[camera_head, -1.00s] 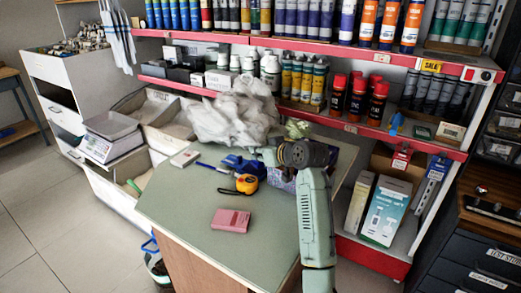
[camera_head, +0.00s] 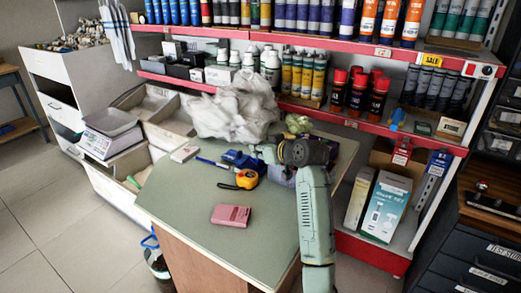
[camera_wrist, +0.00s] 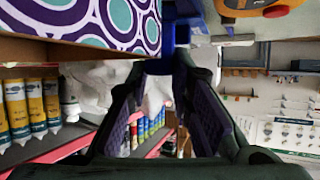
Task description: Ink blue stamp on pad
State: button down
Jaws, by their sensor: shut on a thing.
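My gripper (camera_wrist: 168,68) points away over the far part of the green-topped counter (camera_head: 185,205). Its dark fingers close in on a blue piece (camera_wrist: 180,36) at their tips, seemingly the blue stamp. In the head view the wrist hides most of the grip; a blue thing (camera_head: 243,160) shows just left of it, and I cannot tell whether it is the same piece. A flat pink block (camera_head: 231,215) lies nearer on the counter, and a small whitish box (camera_head: 185,153) lies at its far left. I cannot tell which is the pad.
A yellow-and-black tape measure (camera_head: 246,179) lies close left of the gripper. A purple-ringed box (camera_wrist: 85,20) is beside the fingers. Crumpled white plastic (camera_head: 235,108) is heaped behind, before shelves of bottles and cartridges. The counter's front part is clear around the pink block.

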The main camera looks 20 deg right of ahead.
jog(key=shift+f+b, duration=0.35)
jog(key=shift+f, duration=0.45)
dwell(1.1)
jog(key=shift+r, duration=0.1)
jog(key=shift+r+p, duration=2.15)
jog(key=shift+r, duration=0.9)
jog(key=shift+r, duration=0.1)
